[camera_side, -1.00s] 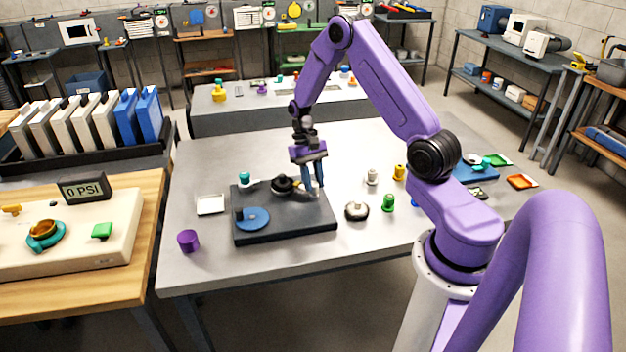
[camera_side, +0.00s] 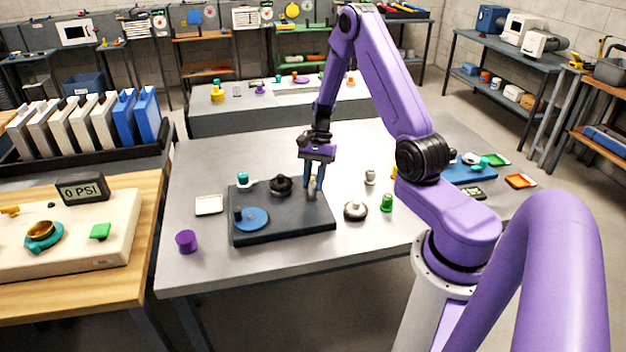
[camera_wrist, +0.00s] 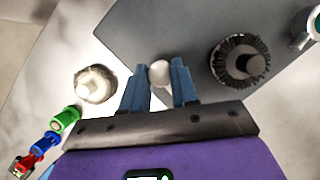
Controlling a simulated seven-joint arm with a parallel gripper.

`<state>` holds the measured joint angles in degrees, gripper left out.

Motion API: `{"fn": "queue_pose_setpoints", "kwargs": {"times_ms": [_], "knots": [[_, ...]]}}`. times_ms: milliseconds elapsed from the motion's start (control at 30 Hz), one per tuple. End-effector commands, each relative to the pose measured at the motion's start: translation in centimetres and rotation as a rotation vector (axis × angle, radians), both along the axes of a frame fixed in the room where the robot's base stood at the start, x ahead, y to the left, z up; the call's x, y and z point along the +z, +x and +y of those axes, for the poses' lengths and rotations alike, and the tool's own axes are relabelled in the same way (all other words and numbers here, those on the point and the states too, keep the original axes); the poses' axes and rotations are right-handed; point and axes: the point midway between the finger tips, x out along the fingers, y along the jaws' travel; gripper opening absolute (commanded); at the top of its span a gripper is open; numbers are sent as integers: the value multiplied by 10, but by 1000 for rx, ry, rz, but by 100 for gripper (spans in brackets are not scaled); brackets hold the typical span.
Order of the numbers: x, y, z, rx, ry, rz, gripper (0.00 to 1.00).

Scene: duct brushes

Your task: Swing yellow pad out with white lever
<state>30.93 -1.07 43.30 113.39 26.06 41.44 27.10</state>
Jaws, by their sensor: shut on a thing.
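A dark base plate (camera_side: 282,225) lies on the grey table, and it also shows in the wrist view (camera_wrist: 165,25). My gripper (camera_side: 312,196) points down over the plate's right part. In the wrist view its blue fingers (camera_wrist: 159,76) are shut on a pale rounded knob (camera_wrist: 159,72), which appears to be the white lever's end. The rest of the lever is hidden. A black round brush (camera_side: 281,186) stands on the plate left of the fingers, also in the wrist view (camera_wrist: 240,64). I cannot make out a yellow pad on the plate.
A blue disc (camera_side: 253,219) with a dark post sits on the plate's front left. A teal-capped piece (camera_side: 243,180) stands at its back left. A purple cylinder (camera_side: 186,241) stands front left.

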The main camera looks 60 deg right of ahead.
Motion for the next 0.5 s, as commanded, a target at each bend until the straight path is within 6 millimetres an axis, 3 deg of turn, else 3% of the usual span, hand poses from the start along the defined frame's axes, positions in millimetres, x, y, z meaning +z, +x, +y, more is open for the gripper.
{"fn": "queue_pose_setpoints", "kwargs": {"times_ms": [500], "knots": [[1, 0, -1, -120, -1, -3, 0]]}}
